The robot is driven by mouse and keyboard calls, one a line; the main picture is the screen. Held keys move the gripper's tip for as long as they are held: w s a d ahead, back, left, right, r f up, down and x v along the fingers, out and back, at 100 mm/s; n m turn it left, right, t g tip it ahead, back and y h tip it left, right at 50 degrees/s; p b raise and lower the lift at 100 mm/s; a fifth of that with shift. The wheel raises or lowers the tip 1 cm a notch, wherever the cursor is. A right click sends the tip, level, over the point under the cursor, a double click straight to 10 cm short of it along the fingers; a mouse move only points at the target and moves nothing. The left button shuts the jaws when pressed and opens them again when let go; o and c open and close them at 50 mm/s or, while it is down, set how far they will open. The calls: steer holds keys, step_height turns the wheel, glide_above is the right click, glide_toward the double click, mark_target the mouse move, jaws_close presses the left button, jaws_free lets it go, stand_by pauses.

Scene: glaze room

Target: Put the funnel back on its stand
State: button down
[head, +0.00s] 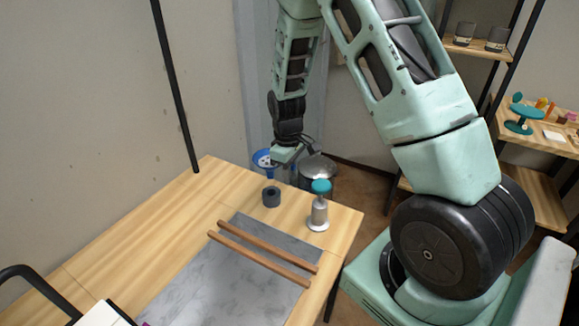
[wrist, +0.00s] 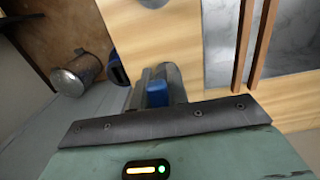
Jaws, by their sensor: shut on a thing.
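My gripper (head: 287,154) is shut on a blue piece (wrist: 157,93), which I take to be part of the funnel. In the wrist view it sits between the two grey fingers, and the rest of it is hidden by the gripper. In the head view my gripper hangs above the table's far edge. A short dark cylinder with an open top (head: 271,196), which looks like the stand, is upright on the table, below and slightly left of my gripper. The gripper is apart from it.
A grey bottle-like thing with a teal top (head: 319,207) stands right of the dark cylinder. Two wooden strips (head: 262,254) lie across a grey slab (head: 205,280). Bare wood lies left of the cylinder.

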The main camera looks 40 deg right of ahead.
steer(key=shift+f+b, duration=1.75)
steer(key=shift+f, duration=0.65)
steer(key=shift+f+b, duration=1.3)
steer(key=shift+f, duration=0.9)
stand_by(0.6)
steer(key=c, duration=1.3)
jaws_free()
steer(key=shift+r, duration=0.1)
steer(key=r, duration=1.1)
steer(key=r+b, duration=0.1)
steer(key=r, duration=0.5)
steer(key=shift+w+a+r, duration=0.15)
steer(key=shift+w, duration=0.2)
